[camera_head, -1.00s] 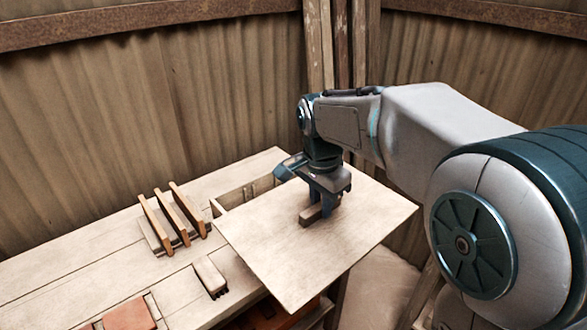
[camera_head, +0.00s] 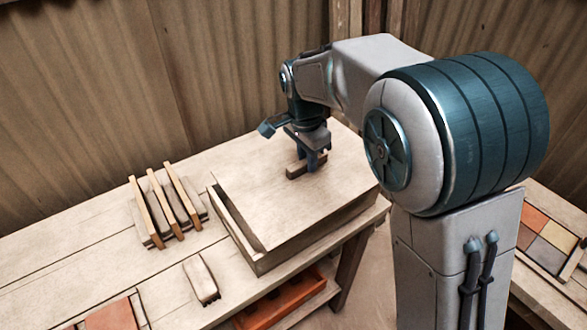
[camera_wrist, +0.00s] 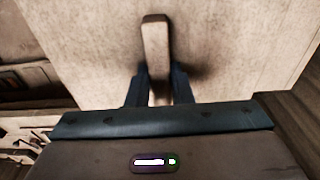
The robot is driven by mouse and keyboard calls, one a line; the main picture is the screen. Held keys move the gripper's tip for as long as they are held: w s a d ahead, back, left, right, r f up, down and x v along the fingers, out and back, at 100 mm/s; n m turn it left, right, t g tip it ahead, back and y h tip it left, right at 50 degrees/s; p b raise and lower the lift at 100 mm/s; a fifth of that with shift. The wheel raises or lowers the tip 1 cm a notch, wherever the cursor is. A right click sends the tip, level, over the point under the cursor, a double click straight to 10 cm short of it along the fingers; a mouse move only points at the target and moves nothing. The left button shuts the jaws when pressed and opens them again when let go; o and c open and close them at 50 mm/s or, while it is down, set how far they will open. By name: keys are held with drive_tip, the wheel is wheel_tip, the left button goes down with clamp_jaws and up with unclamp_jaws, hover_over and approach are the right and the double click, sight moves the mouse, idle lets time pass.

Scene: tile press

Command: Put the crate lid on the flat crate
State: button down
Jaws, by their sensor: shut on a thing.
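The crate lid (camera_head: 290,208) is a flat pale wooden board with a bar handle (camera_head: 297,171) on top. My gripper (camera_head: 309,164) is shut on that handle. In the wrist view the handle (camera_wrist: 155,45) runs out from between the fingers (camera_wrist: 158,90). The lid covers most of the flat crate (camera_head: 318,235) at the bench's right end. A dark opening shows along the crate's left side, so the lid is not squarely over it there. I cannot tell whether the lid touches the rim. Most of the crate's inside is hidden.
A rack (camera_head: 165,208) with upright wooden slats stands left of the crate. A small wooden block-like brush (camera_head: 201,280) lies in front of it. Terracotta tiles (camera_head: 110,315) lie at the front left. An orange tray (camera_head: 290,297) sits on the shelf below.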

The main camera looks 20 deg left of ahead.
sight(293, 160)
drive_tip(key=a, duration=0.1)
drive_tip(key=a+f, duration=0.2)
drive_tip(key=shift+w+a+f, duration=0.1)
drive_tip(key=shift+w+a, duration=0.25)
wheel_tip(293, 160, down, 4)
drive_tip(key=shift+r+p, duration=0.1)
drive_tip(key=shift+p, duration=0.4)
drive_tip(key=c, duration=1.3)
unclamp_jaws()
drive_tip(key=r, duration=0.8)
drive_tip(key=s+r, duration=0.1)
drive_tip(key=r, duration=0.3)
drive_tip(key=shift+a, duration=0.25)
drive_tip(key=shift+d, duration=0.1)
